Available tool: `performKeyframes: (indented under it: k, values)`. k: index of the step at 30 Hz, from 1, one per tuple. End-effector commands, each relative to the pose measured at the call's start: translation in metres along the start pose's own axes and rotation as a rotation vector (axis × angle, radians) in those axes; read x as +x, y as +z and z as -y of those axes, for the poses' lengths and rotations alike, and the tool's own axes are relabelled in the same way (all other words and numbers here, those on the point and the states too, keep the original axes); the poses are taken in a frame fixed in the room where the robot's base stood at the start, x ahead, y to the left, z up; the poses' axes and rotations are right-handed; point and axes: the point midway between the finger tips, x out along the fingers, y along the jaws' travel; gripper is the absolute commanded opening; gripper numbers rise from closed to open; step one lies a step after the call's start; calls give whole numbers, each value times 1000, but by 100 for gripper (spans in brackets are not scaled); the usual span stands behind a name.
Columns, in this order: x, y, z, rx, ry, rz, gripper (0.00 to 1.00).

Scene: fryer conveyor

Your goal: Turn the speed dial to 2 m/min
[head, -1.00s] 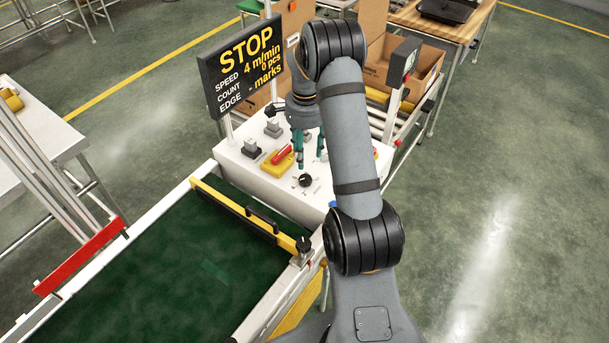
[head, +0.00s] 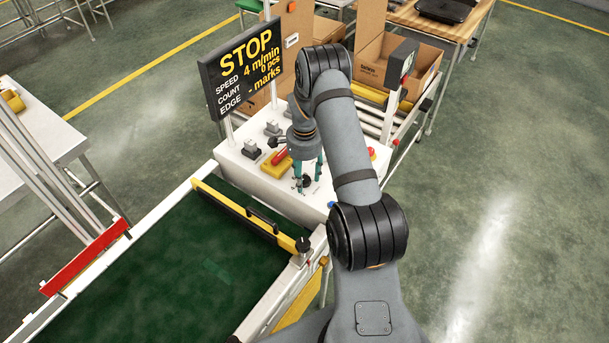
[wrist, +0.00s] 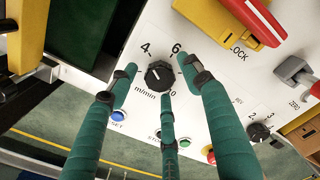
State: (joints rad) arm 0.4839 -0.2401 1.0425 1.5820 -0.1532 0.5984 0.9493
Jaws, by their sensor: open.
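The black speed dial (head: 306,181) sits on the white control panel (head: 237,165). In the wrist view the dial (wrist: 158,75) has a "4" at its upper left, a "6" at its upper right and "m/min" below left. The display (head: 240,70) reads STOP, speed 4 m/min. My gripper (head: 310,178) is over the dial from above, its teal fingers open. In the wrist view the fingertips of my gripper (wrist: 158,80) stand around the dial; I cannot tell whether they touch it. Some scale marks are hidden by the fingers.
A red lever on a yellow block (wrist: 245,20), a smaller black knob (wrist: 258,131), a blue button (wrist: 117,116) and a green button (wrist: 184,142) are close by on the panel. The green conveyor belt (head: 150,270) and a yellow bar (head: 235,212) lie in front.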

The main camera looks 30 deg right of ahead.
Motion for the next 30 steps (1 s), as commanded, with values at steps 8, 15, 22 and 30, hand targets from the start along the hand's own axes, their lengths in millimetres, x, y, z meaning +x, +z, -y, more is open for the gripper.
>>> performKeyframes:
  k: [8, 15, 22, 30]
  values:
    - [0, 0, 0, 0, 1, 0, 39]
    - [0, 0, 0, 0, 1, 0, 25]
    - [0, 0, 0, 0, 1, 0, 11]
    - [0, 0, 0, -6, 1, 0, 4]
